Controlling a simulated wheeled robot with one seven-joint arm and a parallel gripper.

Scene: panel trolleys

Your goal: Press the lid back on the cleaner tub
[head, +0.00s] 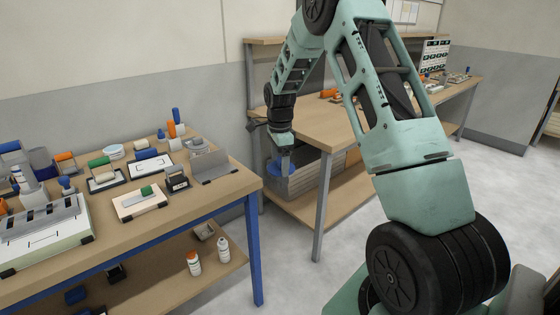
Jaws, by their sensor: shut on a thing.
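My gripper (284,156) hangs pointing down in the gap between the two benches, to the right of the near table. It is shut on a blue, roughly round piece that looks like the lid (273,168), held in the air; the fingers hide part of it. A low, round, white and pale-blue container (113,152), which looks like the cleaner tub, stands at the back of the near table. It is well to the left of my gripper and apart from it. Its top is too small to make out clearly.
The near table (226,188) holds several rollers, a grey angled plate (211,164), a small white board (139,201) and a large panel fixture (44,232). Two bottles (193,263) stand on its lower shelf. A second bench (335,132) stands behind my arm.

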